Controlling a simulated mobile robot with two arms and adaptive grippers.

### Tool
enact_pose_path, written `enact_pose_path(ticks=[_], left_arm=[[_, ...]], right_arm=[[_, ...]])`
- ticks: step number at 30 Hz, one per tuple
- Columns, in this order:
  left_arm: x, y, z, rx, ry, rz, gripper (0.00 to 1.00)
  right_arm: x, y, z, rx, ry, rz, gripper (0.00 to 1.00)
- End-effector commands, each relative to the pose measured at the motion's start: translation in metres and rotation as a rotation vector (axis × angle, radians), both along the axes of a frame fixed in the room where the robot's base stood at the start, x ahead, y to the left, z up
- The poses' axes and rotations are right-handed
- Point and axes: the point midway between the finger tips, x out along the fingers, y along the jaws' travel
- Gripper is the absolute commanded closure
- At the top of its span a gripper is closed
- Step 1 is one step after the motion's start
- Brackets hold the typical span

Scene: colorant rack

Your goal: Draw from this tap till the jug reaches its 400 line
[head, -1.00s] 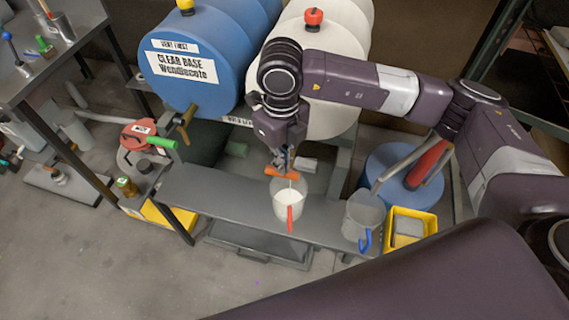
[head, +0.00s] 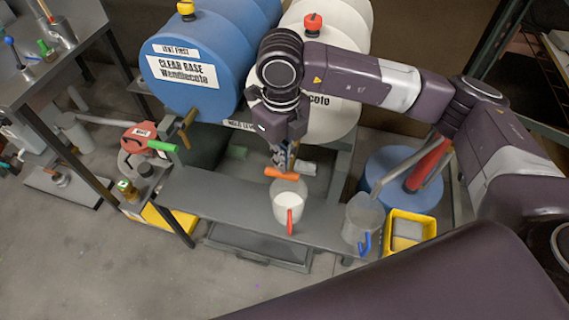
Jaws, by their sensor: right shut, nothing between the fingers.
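A clear jug (head: 289,208) with a red handle stands on the grey bench under the white drum's tap. White liquid fills its lower part; its upper wall looks clear. The level against the 400 line is too small to read. The tap's orange lever (head: 282,174) lies crosswise just above the jug's rim; the spout is mostly hidden. My right gripper (head: 284,162) points down at the lever from behind it, shut with nothing held. Whether its tips touch the lever I cannot tell. My left gripper is out of view.
The white drum (head: 322,118) and a blue "CLEAR BASE" drum (head: 205,98) lie behind the bench (head: 230,200). A grey jug with a blue handle (head: 362,220) stands right of the first jug, beside a yellow bin (head: 430,222). A red-topped device (head: 138,135) stands left.

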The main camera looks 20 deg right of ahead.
Motion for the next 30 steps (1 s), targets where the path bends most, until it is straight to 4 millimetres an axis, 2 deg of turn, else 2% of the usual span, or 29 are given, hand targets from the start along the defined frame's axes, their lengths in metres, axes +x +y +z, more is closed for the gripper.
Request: enact_pose_path(ticks=[13,25,30], left_arm=[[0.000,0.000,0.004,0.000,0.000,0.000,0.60],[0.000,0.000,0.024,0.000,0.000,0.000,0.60],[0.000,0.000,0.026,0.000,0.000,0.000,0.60]], right_arm=[[0.000,0.000,0.009,0.000,0.000,0.001,1.00],[0.000,0.000,0.048,0.000,-0.001,0.001,1.00],[0.000,0.000,0.055,0.000,0.001,0.001,1.00]])
